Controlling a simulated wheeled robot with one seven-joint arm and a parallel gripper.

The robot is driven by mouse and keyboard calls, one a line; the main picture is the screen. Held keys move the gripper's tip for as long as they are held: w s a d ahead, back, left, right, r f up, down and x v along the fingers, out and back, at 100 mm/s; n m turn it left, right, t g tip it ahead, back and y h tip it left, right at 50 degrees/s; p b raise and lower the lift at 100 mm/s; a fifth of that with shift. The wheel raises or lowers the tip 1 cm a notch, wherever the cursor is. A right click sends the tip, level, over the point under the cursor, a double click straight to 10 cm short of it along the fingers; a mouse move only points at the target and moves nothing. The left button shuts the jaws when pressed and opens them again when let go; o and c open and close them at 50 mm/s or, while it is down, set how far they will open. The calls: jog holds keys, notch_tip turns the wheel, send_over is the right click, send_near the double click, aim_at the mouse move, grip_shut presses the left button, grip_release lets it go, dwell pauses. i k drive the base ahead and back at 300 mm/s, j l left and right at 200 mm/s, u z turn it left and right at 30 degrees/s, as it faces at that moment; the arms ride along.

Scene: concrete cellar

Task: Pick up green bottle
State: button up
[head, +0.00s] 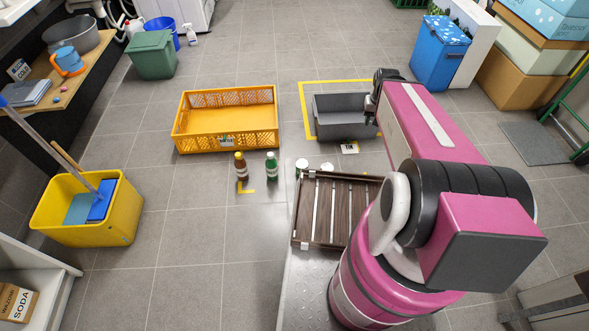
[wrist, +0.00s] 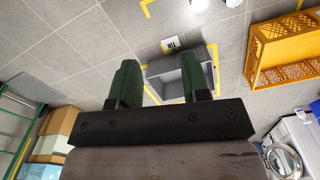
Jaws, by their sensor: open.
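The green bottle (head: 271,166) stands upright on the tiled floor just in front of the yellow crate. A brown bottle (head: 241,167) stands close to its left. My gripper (head: 373,98) is right of and beyond the green bottle, by the grey bin, well apart from the bottle. In the wrist view, the fingers (wrist: 157,62) are spread with nothing between them, and the grey bin shows behind them. Small pale objects at the top edge of the wrist view are cut off; I cannot tell what they are.
The yellow crate (head: 225,143) is behind the bottles. The grey bin (head: 343,128) stands inside yellow floor tape. A dark slatted wooden tray (head: 336,210) is front right of the bottle, with white-topped items (head: 302,168) at its far edge. A yellow mop bucket (head: 88,222) stands left. Floor between is clear.

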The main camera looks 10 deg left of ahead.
aim_at(271, 166)
jog(key=k+j+u, duration=0.2)
jog(key=k+j, duration=0.2)
jog(key=j, duration=0.25)
jog(key=k+j+u, duration=0.1)
jog(key=j, duration=0.25)
jog(key=k+j+u, duration=0.1)
jog(key=k+j, duration=0.15)
jog(key=j, duration=0.15)
